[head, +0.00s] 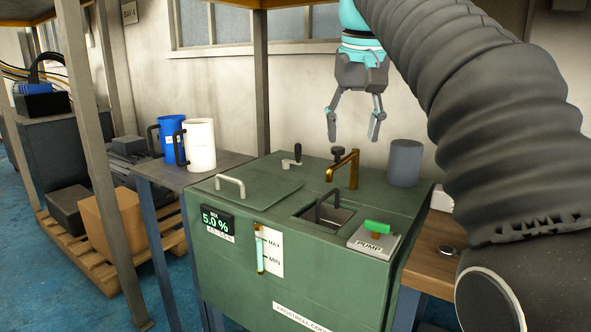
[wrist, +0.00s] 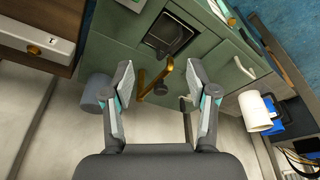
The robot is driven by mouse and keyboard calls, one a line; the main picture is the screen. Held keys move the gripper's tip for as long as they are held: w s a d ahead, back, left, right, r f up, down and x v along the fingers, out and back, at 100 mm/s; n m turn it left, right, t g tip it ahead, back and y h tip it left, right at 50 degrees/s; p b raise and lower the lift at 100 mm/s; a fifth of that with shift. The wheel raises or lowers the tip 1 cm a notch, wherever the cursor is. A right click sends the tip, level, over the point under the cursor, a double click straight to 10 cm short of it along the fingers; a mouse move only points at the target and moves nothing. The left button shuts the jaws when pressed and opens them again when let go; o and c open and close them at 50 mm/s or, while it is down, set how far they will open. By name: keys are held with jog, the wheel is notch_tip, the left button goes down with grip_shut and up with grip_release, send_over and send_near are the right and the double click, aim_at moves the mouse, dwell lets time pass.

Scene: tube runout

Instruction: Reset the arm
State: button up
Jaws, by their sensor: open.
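My gripper (head: 353,127) hangs from my arm above the back of the green coolant unit (head: 285,262), near the wall. Its two fingers are spread with nothing between them. In the wrist view my gripper (wrist: 162,100) is also open and empty, with the unit's top beyond the fingertips. The brass spout (head: 344,168) stands on the unit below the gripper, apart from it. My dark corrugated arm cover fills the right side of the head view.
A white jug (head: 200,146) and a blue jug (head: 171,135) stand on a side table at left. A grey cylinder (head: 405,163) stands at the unit's back right. A green pump switch (head: 377,227) is at front right. A post (head: 261,85) rises behind the unit.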

jog(key=s+d+f+t, duration=0.1)
jog(key=s+d+f, duration=0.1)
jog(key=s+f, duration=0.5)
jog(key=s+d+f+t, duration=0.1)
jog(key=s+f, duration=0.6)
jog(key=f, duration=0.7)
jog(key=s+d+f, duration=0.3)
jog(key=s+f, duration=0.4)
jog(key=f, duration=0.3)
jog(key=shift+s+f+t, duration=0.35)
jog(key=shift+f+t, duration=0.05)
